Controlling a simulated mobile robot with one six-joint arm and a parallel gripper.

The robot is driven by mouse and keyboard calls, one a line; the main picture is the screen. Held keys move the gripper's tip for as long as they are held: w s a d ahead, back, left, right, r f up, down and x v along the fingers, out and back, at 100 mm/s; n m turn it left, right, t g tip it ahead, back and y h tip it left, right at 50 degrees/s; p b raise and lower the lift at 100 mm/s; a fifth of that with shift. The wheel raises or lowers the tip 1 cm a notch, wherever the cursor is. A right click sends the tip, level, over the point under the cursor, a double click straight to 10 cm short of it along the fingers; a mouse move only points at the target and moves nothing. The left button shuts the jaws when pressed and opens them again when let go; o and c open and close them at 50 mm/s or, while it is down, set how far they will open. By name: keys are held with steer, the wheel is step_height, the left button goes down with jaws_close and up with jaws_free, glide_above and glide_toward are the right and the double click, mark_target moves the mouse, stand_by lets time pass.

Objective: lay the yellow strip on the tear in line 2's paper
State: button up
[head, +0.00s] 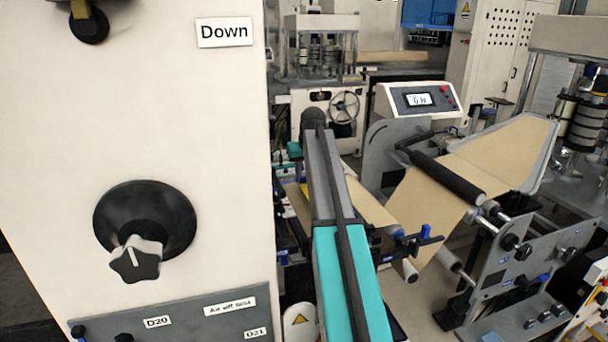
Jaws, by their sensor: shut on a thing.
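Brown kraft paper (432,208) runs up over a black roller (448,176) and on to a wider brown sheet (508,148) at the right. A thin line crosses the paper just past the roller; I cannot tell if it is a tear or a fold. No label shows which line this is. A small yellow patch (304,188) shows left of the long grey and teal beam; I cannot tell if it is the yellow strip. My gripper is not visible in the head view.
A large white cabinet (150,100) with a black knob (145,232) and a "Down" label fills the left. The grey and teal beam (340,240) hides much of the middle. A control box (420,98) with a lit display stands behind the paper. Metal side plates (510,265) stand at right.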

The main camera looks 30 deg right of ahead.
steer(key=shift+f+b, duration=0.3)
steer(key=shift+f, duration=0.7)
steer(key=shift+f, duration=0.3)
stand_by(1.1)
steer(key=o, duration=1)
steer(key=shift+r, duration=0.1)
steer(key=b+v, duration=0.3)
steer(key=v, duration=1)
steer(key=shift+s+r, duration=0.15)
steer(key=shift+r, duration=0.15)
